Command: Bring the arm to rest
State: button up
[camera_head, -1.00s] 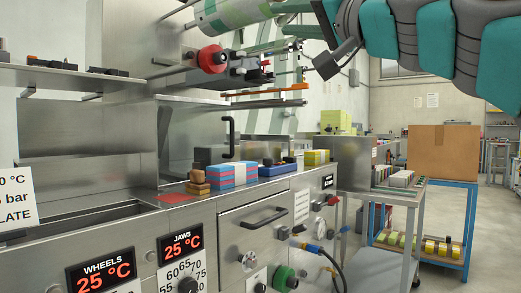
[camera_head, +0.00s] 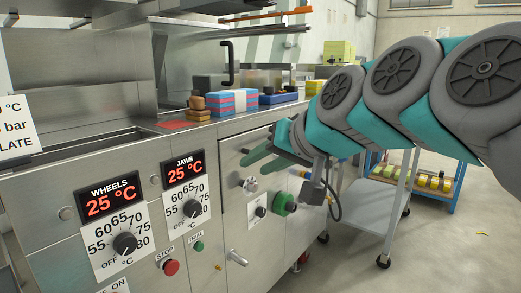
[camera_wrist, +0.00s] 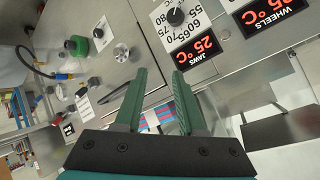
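My gripper (camera_head: 259,157) is in front of the steel machine's front panel in the head view, at the right end of the panel with the dials. In the wrist view its two green fingers (camera_wrist: 158,98) stand apart with nothing between them, so it is open and empty. My grey and teal arm reaches in from the right of the head view, folded and bent, over the trolley. The machine (camera_head: 225,190) carries two red temperature displays, each reading 25 °C, the WHEELS display (camera_head: 110,196) and the JAWS display (camera_head: 184,172).
A red stop button (camera_head: 170,267), a green knob (camera_head: 285,202) and dials stick out of the panel. A blue and pink cloth stack (camera_head: 232,102) lies on the machine top. A grey trolley (camera_head: 370,220) stands to the right. Open floor lies at the lower right.

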jog(key=s+d+f+g+h, duration=0.1)
jog(key=s+f, duration=0.1)
jog(key=f, duration=0.4)
jog(key=s+d+f+g+h, duration=0.1)
jog(key=s+d+f+g, duration=0.15)
jog(key=f, duration=0.35)
jog(key=s+d+f+g+h, duration=0.2)
jog(key=s+d+f, duration=0.3)
jog(key=s+f, duration=0.5)
jog(key=s+d+f+g+h, duration=0.3)
jog(key=s+d+f+g, duration=0.2)
jog(key=s+f, duration=0.6)
jog(key=shift+s+d+m, duration=0.4)
jog(key=shift+s+d, duration=0.15)
jog(key=shift+d, duration=0.2)
